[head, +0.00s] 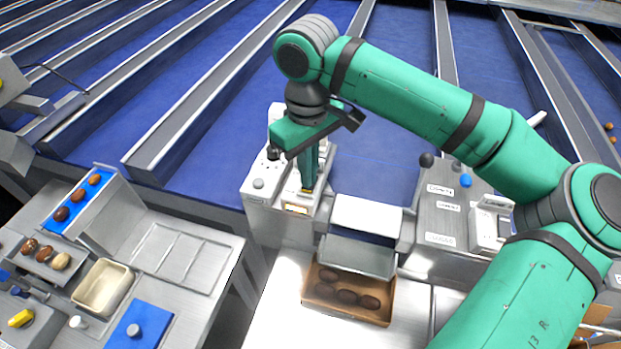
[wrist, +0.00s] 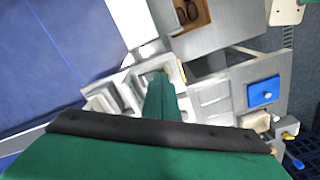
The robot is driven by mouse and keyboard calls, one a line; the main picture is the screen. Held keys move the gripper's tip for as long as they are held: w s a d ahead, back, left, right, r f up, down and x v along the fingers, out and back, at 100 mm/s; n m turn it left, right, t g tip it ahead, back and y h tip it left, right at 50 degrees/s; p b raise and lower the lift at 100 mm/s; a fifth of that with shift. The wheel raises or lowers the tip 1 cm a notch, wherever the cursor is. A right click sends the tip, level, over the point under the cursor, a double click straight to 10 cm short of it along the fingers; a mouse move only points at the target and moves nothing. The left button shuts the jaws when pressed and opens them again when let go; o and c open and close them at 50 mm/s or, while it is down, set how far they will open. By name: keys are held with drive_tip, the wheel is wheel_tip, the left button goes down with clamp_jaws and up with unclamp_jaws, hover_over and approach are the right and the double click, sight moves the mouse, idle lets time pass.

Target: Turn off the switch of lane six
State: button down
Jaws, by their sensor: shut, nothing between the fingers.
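My gripper (head: 308,187) is shut and empty, pointing down at the top of a grey control box (head: 262,204). Its fingertips are at or just above a pale switch housing with a small yellow-orange strip (head: 296,209); I cannot tell whether they touch. The gripper hides much of the housing and any lever on it. A second control box (head: 437,222) stands to the right, with labels and a white switch housing (head: 484,229). The labels are too small to read, so I cannot tell which is lane six. In the wrist view the shut gripper (wrist: 160,82) covers the switch area.
A brown box (head: 318,300) with several dates sits below a chute between the control boxes. A black knob (head: 427,160) and a blue knob (head: 466,180) stand on the right box. A metal bench with a blue pad (head: 152,318) and a tray (head: 103,287) is at left.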

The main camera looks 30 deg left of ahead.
drive_tip(key=shift+s+a+f, duration=0.1)
drive_tip(key=shift+f, duration=0.05)
drive_tip(key=shift+d+f, duration=0.2)
drive_tip(key=shift+a+f, duration=0.1)
drive_tip(key=shift+f, duration=0.05)
idle(0.3)
drive_tip(key=shift+r, duration=2.8)
drive_tip(key=shift+a+r, duration=0.15)
drive_tip(key=shift+r, duration=0.35)
drive_tip(key=shift+d+r, duration=0.2)
drive_tip(key=shift+d, duration=0.05)
drive_tip(key=shift+a, duration=0.1)
